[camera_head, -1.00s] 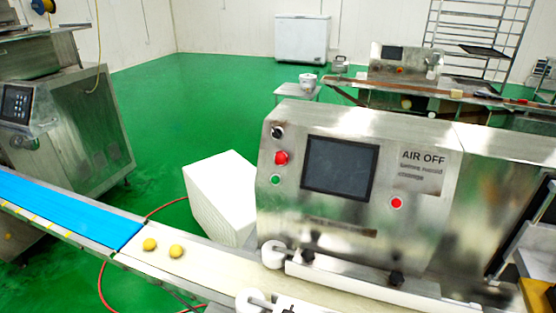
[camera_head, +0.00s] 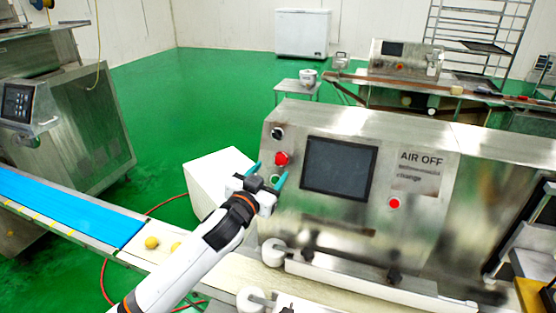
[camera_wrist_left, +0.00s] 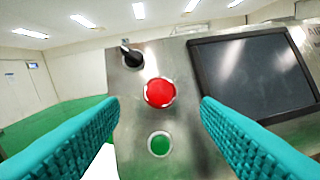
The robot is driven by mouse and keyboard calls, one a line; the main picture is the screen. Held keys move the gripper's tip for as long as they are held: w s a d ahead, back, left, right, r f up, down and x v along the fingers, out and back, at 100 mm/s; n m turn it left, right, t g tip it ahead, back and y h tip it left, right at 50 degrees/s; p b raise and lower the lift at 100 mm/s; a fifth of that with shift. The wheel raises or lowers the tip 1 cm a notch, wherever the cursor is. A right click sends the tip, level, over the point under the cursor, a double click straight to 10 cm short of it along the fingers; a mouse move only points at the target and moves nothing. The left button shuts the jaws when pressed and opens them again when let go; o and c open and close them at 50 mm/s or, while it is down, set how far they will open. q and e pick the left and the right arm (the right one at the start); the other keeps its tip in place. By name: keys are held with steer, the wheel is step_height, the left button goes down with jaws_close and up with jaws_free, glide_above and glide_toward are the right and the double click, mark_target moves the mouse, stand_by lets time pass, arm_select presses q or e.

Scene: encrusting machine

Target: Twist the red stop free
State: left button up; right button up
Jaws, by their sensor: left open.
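The red stop (camera_head: 281,158) is a round red button on the left of the machine's steel front panel, between a black knob switch (camera_head: 278,133) and a green button. In the left wrist view the red stop (camera_wrist_left: 159,93) shows ahead, between and beyond the two teal fingers. My left gripper (camera_head: 267,173) is open and empty, just in front of and slightly below the stop, not touching it as far as I can see. The green button (camera_wrist_left: 159,144) is lower between the fingers in the wrist view. My right gripper is not in view.
A dark screen (camera_head: 339,167) lies right of the stop, and a second red button (camera_head: 394,203) sits further right. Below runs a conveyor (camera_head: 130,250) with two yellow balls. A white box (camera_head: 205,180) stands behind my arm.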

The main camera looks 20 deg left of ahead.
mark_target(279, 159)
arm_select(q)
steer(key=w, duration=0.3)
steer(key=w+p, duration=0.1)
steer(key=w, duration=0.1)
steer(key=shift+w+d, duration=0.35)
steer(key=c, duration=1)
steer(key=shift+a+r+m+h+p, duration=0.15)
steer(key=shift+m+h+p, duration=0.15)
steer(key=shift+m+p, duration=0.4)
steer(key=m+h+p, duration=0.1)
steer(key=m+p, duration=0.1)
steer(key=m+g+h+p, duration=0.1)
steer(key=m+p, duration=0.3)
steer(key=shift+s+a+r+g+h, duration=0.1)
steer(key=shift+a+r+g+h, duration=0.1)
steer(key=shift+r+g+h, duration=0.15)
steer(key=shift+f+m+g+h+p, duration=0.2)
steer(key=shift+m+g+h+p, duration=0.3)
steer(key=shift+m+p, duration=0.9)
